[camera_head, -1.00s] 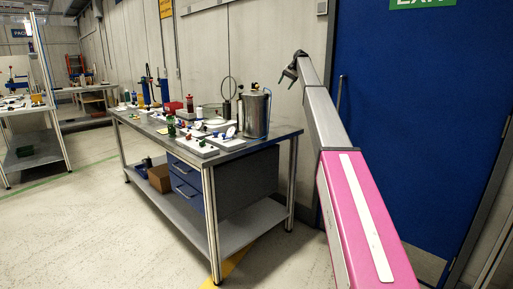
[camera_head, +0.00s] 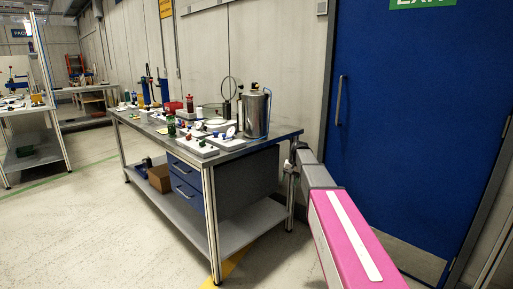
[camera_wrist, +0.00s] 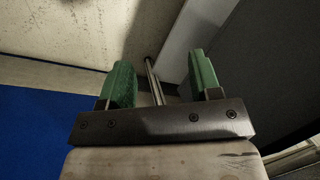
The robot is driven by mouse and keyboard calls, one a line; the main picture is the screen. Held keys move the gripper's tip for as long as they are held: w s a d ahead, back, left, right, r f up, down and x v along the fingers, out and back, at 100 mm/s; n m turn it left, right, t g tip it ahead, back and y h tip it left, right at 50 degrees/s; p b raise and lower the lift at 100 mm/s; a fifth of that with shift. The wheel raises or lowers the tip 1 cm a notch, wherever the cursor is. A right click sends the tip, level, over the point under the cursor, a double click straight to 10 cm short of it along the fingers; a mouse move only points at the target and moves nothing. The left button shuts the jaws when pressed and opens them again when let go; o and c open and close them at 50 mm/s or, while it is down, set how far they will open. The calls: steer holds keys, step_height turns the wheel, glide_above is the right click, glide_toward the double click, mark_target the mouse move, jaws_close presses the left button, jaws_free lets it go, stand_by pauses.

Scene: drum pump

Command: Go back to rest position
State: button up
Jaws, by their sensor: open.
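My gripper shows in the wrist view (camera_wrist: 160,85) with its two green fingers wide apart and nothing between them. In the head view my pink and grey arm reaches low toward the right end of the workbench (camera_head: 262,143). The gripper end is beside the bench's right rear leg, and its fingers are hard to make out there. I cannot tell whether it touches the leg. In the wrist view a metal post (camera_wrist: 153,80) stands beyond the fingers.
A steel drum (camera_head: 255,115) and several small fittings stand on the bench. Blue drawers (camera_head: 187,188) hang below it. A blue door (camera_head: 415,120) is behind my arm at the right. The floor (camera_head: 100,230) in front of the bench is clear.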

steer(key=s+f+h, duration=0.1)
steer(key=s+f, duration=0.3)
steer(key=s, duration=0.7)
steer(key=s+d+f+n+h, duration=0.1)
steer(key=s+f, duration=0.4)
steer(key=s, duration=0.7)
steer(key=s+d+f, duration=0.1)
steer(key=s+f, duration=0.4)
steer(key=s, duration=0.6)
steer(key=shift+s+f+n+h, duration=0.15)
steer(key=shift+s+n+h, duration=0.15)
steer(key=shift+n+h, duration=0.1)
